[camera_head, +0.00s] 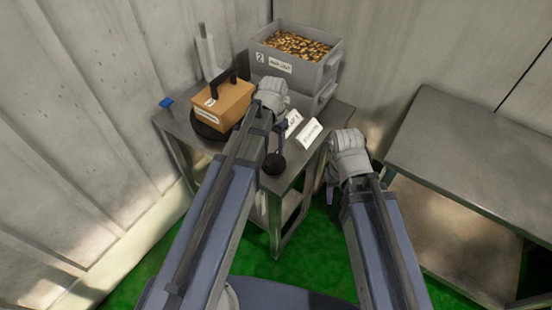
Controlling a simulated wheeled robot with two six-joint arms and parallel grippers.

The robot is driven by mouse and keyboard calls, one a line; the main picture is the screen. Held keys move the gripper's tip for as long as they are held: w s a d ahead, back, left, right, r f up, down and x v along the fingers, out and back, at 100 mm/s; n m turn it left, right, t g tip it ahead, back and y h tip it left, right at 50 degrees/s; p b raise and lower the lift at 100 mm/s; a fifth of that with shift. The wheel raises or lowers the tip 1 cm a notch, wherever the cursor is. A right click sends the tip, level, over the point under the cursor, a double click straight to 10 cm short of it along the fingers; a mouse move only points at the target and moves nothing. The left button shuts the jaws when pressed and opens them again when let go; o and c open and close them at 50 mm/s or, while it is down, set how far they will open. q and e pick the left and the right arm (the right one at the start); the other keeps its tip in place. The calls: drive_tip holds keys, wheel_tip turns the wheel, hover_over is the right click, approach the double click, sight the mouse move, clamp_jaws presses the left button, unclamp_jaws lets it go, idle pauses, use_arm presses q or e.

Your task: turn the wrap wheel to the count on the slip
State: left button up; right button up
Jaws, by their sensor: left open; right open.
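A brown box (226,103) with a dark handle and white labels sits on a dark round turntable (201,128), perhaps the wrap wheel, at the left of a small grey metal table (292,177). Two small white cards (309,133) stand on the table, right of my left arm; their writing is too small to read. My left gripper (279,145) is over the table, open and mostly hidden by its arm. A dark round knob-like part (272,164) shows below it. My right gripper (332,194) is open, beyond the table's right edge, and partly hidden by its wrist.
Grey stacked bins (328,74) stand at the table's back, the top one full of brown pieces. A blue item (166,102) lies at the left corner. A second metal table (470,150) stands at right. Walls close off the left and back; the floor is green.

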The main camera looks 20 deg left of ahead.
sight(274, 157)
use_arm(q)
wheel_tip(274, 157, down, 7)
drive_tip(key=b, duration=0.6)
drive_tip(key=shift+f+b, duration=0.15)
drive_tip(key=shift+b, duration=0.25)
drive_tip(key=shift+c, duration=0.4)
clamp_jaws()
